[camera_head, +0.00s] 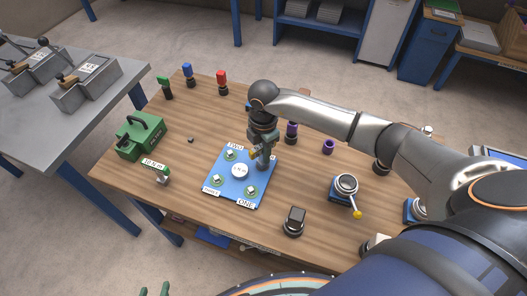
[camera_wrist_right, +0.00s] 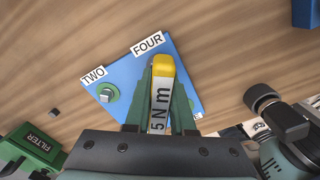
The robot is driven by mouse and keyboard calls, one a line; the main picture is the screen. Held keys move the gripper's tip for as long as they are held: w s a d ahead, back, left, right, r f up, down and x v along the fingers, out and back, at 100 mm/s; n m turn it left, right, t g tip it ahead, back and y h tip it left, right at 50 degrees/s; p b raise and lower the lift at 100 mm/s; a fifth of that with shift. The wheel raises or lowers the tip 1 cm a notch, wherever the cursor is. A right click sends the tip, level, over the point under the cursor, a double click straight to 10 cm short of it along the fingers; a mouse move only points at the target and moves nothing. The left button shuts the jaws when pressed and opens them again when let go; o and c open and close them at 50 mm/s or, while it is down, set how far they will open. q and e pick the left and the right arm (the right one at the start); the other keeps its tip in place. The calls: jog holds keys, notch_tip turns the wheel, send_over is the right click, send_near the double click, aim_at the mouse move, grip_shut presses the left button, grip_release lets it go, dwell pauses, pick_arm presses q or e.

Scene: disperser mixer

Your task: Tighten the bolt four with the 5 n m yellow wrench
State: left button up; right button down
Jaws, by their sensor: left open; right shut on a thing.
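My right gripper (camera_head: 263,158) is shut on the yellow wrench (camera_wrist_right: 162,67) marked 5 N m, which points toward the FOUR side of the blue plate (camera_wrist_right: 125,77). The plate also shows in the head view (camera_head: 233,190). Bolt four is hidden behind the wrench and gripper; only the FOUR label (camera_wrist_right: 147,43) shows. I cannot tell whether the wrench touches the bolt. Bolts two (camera_head: 230,154), three (camera_head: 216,180) and one (camera_head: 251,190) stand in green seats at the other corners. My left gripper (camera_head: 154,291) is open at the bottom edge, with only its green fingertips in view.
A green filter box (camera_head: 140,137) and a 10 N m label (camera_head: 155,165) stand left of the plate. A dark block (camera_head: 294,220) and a device with a yellow-tipped lever (camera_head: 346,187) stand to the right. Green, blue and red-topped items line the back left edge.

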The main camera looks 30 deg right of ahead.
jog(key=m, duration=0.2)
jog(key=shift+s+a+f+m, duration=0.1)
jog(key=shift+s+f+m, duration=0.1)
jog(key=shift+m, duration=0.1)
jog(key=c, duration=0.7)
grip_release()
jog(key=shift+w+r, duration=0.1)
jog(key=shift+w, duration=0.05)
grip_shut()
jog(key=shift+r, duration=0.2)
jog(key=shift+r, duration=2.9)
